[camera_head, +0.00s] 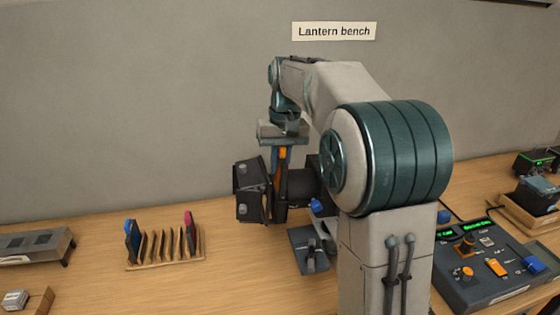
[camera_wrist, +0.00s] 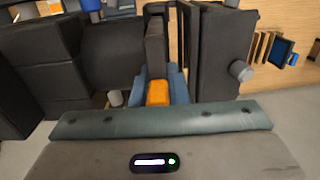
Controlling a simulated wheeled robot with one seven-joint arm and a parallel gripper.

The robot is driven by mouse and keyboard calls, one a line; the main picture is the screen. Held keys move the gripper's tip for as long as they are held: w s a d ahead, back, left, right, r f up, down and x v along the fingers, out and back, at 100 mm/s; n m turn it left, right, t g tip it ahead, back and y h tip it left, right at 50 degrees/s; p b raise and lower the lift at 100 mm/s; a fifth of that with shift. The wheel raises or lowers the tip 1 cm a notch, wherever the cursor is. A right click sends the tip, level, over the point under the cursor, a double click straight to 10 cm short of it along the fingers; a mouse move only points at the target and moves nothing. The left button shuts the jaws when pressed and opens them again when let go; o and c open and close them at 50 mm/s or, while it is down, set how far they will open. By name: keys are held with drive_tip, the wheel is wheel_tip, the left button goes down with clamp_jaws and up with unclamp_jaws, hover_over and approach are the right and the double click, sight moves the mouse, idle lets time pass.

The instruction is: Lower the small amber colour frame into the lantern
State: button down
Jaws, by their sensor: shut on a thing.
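My gripper (camera_head: 281,152) points down over the front part of the black lantern (camera_head: 300,188). It is shut on the orange tab of the small amber colour frame (camera_head: 283,154). In the wrist view the tab of the amber frame (camera_wrist: 158,92) sits between the blue fingers of my gripper (camera_wrist: 159,88). A dark upright strip lies just beyond the tab, close between the lantern's body (camera_wrist: 112,58) and its flaps (camera_wrist: 220,50). I cannot tell how far the frame is inside the lantern's slot. My arm hides part of the lantern.
A wooden rack (camera_head: 165,262) with a blue frame (camera_head: 132,240) and a magenta-topped frame (camera_head: 190,232) stands to the left. A control desk (camera_head: 490,275) with knobs is at the right. A grey box (camera_head: 35,245) is at far left. The bench between rack and lantern is clear.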

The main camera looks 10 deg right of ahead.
idle(0.4)
drive_tip(key=shift+f, duration=0.25)
drive_tip(key=c, duration=1.3)
unclamp_jaws()
drive_tip(key=shift+a, duration=0.15)
drive_tip(key=shift+c, duration=0.2)
drive_tip(key=shift+s, duration=0.1)
drive_tip(key=o, duration=0.5)
drive_tip(key=shift+d, duration=0.3)
drive_tip(key=shift+a, duration=0.1)
